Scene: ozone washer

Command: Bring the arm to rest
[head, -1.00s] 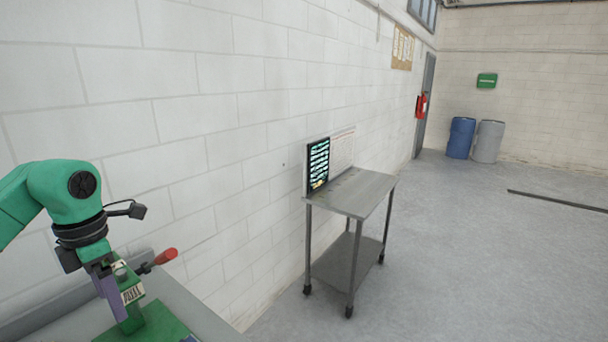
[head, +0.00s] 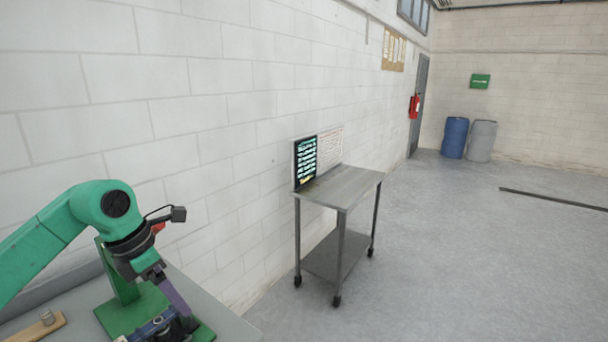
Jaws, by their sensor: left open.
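My left green arm comes in from the left, and its gripper (head: 176,300) points down over the workbench (head: 222,318). One purple finger shows clearly; the other is mostly hidden. The gripper is open. Its finger is close to a dark blue device (head: 158,327) at the lower picture edge; I cannot tell whether they touch. A green stand (head: 122,287) on a green base plate (head: 118,317) stands behind and left of the gripper. A red part (head: 158,228) shows behind the wrist. My right gripper is not in view.
A wooden strip with a small metal piece (head: 47,318) lies at the bench's left. A grey wheeled cart (head: 340,187) with a screen (head: 305,161) stands by the white wall. Blue (head: 454,138) and grey (head: 481,141) barrels stand far back.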

